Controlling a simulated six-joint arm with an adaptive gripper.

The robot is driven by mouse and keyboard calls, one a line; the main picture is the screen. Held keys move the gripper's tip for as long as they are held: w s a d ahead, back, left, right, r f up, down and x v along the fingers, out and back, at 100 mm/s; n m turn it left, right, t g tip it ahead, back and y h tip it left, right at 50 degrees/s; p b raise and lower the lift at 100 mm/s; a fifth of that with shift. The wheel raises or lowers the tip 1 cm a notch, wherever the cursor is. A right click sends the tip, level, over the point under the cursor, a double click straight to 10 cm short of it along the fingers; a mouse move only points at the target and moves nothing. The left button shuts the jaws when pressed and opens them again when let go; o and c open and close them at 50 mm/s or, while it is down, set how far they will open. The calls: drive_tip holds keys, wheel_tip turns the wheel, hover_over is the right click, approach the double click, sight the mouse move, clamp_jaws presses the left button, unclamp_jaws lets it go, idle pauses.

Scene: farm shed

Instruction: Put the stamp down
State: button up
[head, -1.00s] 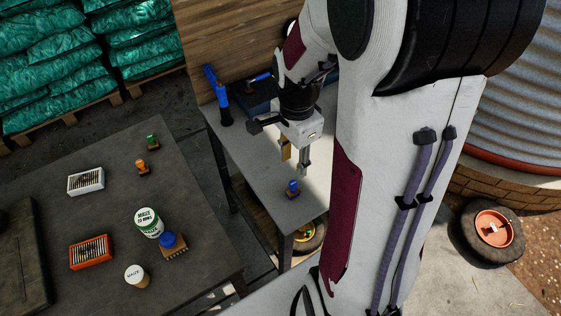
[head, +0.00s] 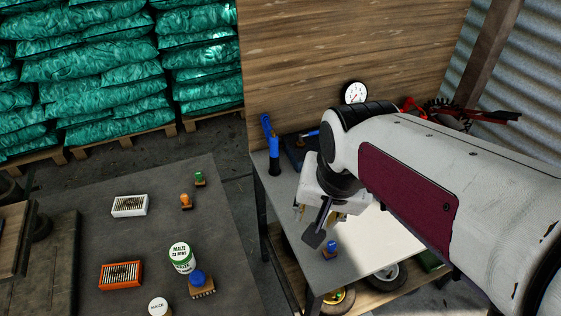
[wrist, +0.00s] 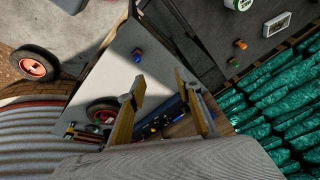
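A small stamp with a blue handle (head: 331,248) stands upright on the grey bench (head: 284,212), near its front edge. It also shows in the wrist view (wrist: 137,55), beyond my fingertips and apart from them. My gripper (head: 307,225) is above the bench, up and to the left of this stamp in the head view. In the wrist view my gripper (wrist: 152,86) has its two yellowish fingers wide apart with nothing held between them. On the dark table stand an orange-handled stamp (head: 186,201), a green-handled stamp (head: 199,179) and a larger blue-topped stamp (head: 199,279).
The dark table (head: 75,225) also holds a maize tin (head: 181,257), a white box (head: 129,206), an orange box (head: 121,274) and a small pot (head: 159,306). A blue bottle-like tool (head: 272,150) and a dark case (head: 296,148) sit at the bench's back. A wooden wall rises behind.

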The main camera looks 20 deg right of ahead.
drive_tip(key=s+a+r+n+t, duration=0.2)
drive_tip(key=s+a+r+n, duration=0.1)
drive_tip(key=s+r+n, duration=0.1)
drive_tip(key=s+n, duration=0.1)
drive_tip(key=n, duration=0.1)
drive_tip(key=shift+a+r+n, duration=0.2)
drive_tip(key=shift+a+n, duration=0.1)
drive_tip(key=shift+a, duration=0.05)
drive_tip(key=shift+o, duration=0.3)
drive_tip(key=shift+a, duration=0.1)
drive_tip(key=w+a+f+n+g, duration=0.1)
drive_tip(key=w+a+f, duration=0.5)
drive_tip(key=w+f, duration=0.4)
drive_tip(key=w+a+f+g, duration=0.1)
drive_tip(key=w+a+f, duration=0.5)
drive_tip(key=w+f, duration=0.4)
drive_tip(key=w+a+f+n+g, duration=0.1)
drive_tip(key=w+a+f, duration=0.4)
drive_tip(key=w+f, duration=0.5)
drive_tip(key=w+a+r+m+t, duration=0.1)
drive_tip(key=w+a, duration=0.1)
drive_tip(key=w, duration=0.3)
drive_tip(key=w+a+r+m+t, duration=0.1)
drive_tip(key=w+a+r, duration=0.1)
drive_tip(key=w, duration=0.3)
drive_tip(key=shift+a+r, duration=0.2)
drive_tip(key=shift+r, duration=0.05)
